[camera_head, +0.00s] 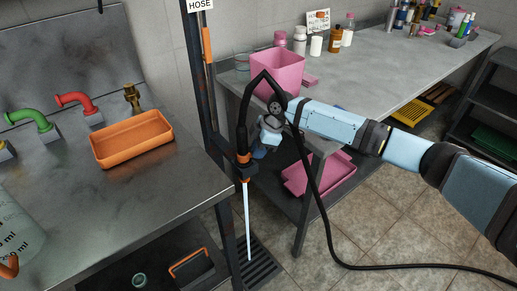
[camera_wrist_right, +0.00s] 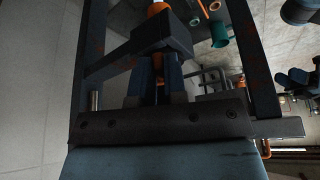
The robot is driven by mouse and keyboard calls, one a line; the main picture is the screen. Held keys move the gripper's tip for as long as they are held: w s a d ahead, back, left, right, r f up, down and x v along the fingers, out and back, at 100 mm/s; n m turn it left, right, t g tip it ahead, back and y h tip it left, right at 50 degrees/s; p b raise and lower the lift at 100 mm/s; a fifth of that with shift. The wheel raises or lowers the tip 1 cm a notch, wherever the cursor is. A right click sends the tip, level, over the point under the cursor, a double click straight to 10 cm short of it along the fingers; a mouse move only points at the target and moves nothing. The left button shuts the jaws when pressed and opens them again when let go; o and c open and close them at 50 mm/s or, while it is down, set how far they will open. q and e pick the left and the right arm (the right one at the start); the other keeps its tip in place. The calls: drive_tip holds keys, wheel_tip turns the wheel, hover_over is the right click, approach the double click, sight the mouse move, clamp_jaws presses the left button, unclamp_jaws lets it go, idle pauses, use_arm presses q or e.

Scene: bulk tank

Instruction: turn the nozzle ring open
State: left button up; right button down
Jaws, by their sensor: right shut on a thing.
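The black hose nozzle (camera_head: 242,138) hangs upright at the dark post, with an orange nozzle ring (camera_head: 244,158) near its lower end. A pale, straight stream of water (camera_head: 247,222) runs down from it to the floor grate. My right gripper (camera_head: 256,152) reaches in from the right and is shut at the ring. In the right wrist view its two dark fingers (camera_wrist_right: 157,85) close around a small orange part, most of which they hide. My left gripper is not in view.
The black hose (camera_head: 312,190) loops over my right wrist and trails across the floor. A steel counter with an orange tray (camera_head: 132,139) stands left. A grey table (camera_head: 395,70) with a pink bin (camera_head: 277,75) and several bottles stands behind. The grate (camera_head: 258,270) lies below.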

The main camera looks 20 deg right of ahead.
drive_tip(key=shift+w+r+n+p, duration=0.1)
drive_tip(key=shift+r+n+p, duration=0.2)
drive_tip(key=shift+p, duration=0.2)
drive_tip(key=shift+w+f+n+g+p, duration=0.2)
drive_tip(key=shift+n+g+p, duration=0.1)
drive_tip(key=shift+n, duration=0.1)
drive_tip(key=shift+f, duration=0.1)
drive_tip(key=c, duration=1.2)
unclamp_jaws()
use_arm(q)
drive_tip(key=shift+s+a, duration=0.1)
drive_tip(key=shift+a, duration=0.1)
use_arm(e)
drive_tip(key=shift+o, duration=0.2)
use_arm(q)
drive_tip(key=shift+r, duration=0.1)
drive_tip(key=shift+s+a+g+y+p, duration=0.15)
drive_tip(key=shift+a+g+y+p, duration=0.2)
drive_tip(key=shift+p, duration=0.6)
use_arm(e)
drive_tip(key=v, duration=1.4)
